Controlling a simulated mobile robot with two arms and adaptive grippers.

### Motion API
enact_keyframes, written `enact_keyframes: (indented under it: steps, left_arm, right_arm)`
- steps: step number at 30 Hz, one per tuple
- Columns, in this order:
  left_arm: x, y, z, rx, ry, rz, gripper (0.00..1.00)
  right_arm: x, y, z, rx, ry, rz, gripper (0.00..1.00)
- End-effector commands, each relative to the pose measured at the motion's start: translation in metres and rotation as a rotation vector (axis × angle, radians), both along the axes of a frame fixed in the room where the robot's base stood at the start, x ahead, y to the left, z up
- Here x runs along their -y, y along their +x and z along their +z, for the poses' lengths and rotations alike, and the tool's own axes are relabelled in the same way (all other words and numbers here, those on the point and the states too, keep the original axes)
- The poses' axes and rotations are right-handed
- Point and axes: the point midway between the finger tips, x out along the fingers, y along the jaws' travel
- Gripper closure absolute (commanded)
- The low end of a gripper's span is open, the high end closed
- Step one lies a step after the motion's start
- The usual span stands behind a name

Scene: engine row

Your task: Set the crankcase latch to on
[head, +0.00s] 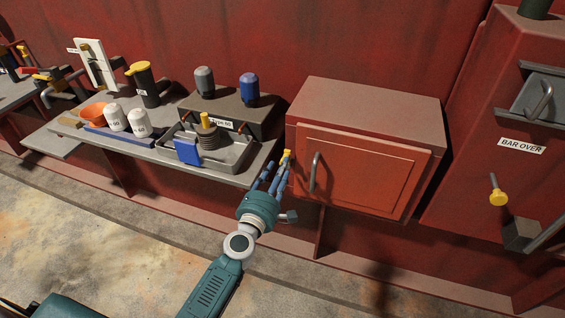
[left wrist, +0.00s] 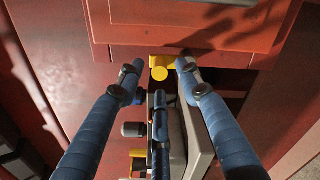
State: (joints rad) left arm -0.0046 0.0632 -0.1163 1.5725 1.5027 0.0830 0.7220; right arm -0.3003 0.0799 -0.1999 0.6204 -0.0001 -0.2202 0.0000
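The red crankcase cabinet (head: 365,105) has a panelled door (head: 365,175) with a grey bar handle (head: 315,172). The door looks shut. A small yellow latch (head: 288,156) sits at the door's left edge; no label on it is readable. It also shows in the left wrist view (left wrist: 160,70). My left gripper (head: 277,168) is raised to the latch from the front. In the left wrist view its blue fingers (left wrist: 160,72) are spread on either side of the yellow latch, holding nothing. I cannot tell whether they touch it. My right gripper is not in view.
A grey bench (head: 65,138) on the left carries a grey tray (head: 238,158), white canisters (head: 138,122), an orange bowl (head: 95,113) and a yellow-topped black cylinder (head: 147,88). A red unit labelled BAR OVER (head: 520,146) with a yellow-knobbed lever (head: 497,196) stands right. Floor in front is clear.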

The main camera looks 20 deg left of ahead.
Motion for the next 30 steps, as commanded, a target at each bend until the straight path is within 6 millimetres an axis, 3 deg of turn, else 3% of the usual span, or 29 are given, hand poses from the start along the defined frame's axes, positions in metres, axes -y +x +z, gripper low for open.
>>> enact_keyframes:
  steps: [6, 18, 24, 30]
  left_arm:
    - [0.001, 0.03, -0.001, 0.0, 0.002, 0.0, 0.64]
    - [0.001, 0.037, -0.001, -0.001, 0.002, 0.0, 0.64]
    - [0.001, 0.037, -0.001, -0.001, 0.002, 0.0, 1.0]
    - [0.001, 0.036, -0.001, -0.003, 0.006, 0.001, 1.0]
  right_arm:
    - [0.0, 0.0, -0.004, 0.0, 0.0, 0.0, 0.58]
    - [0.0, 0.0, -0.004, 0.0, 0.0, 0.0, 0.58]
    - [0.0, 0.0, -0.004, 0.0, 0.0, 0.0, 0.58]
    - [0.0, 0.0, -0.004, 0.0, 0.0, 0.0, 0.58]
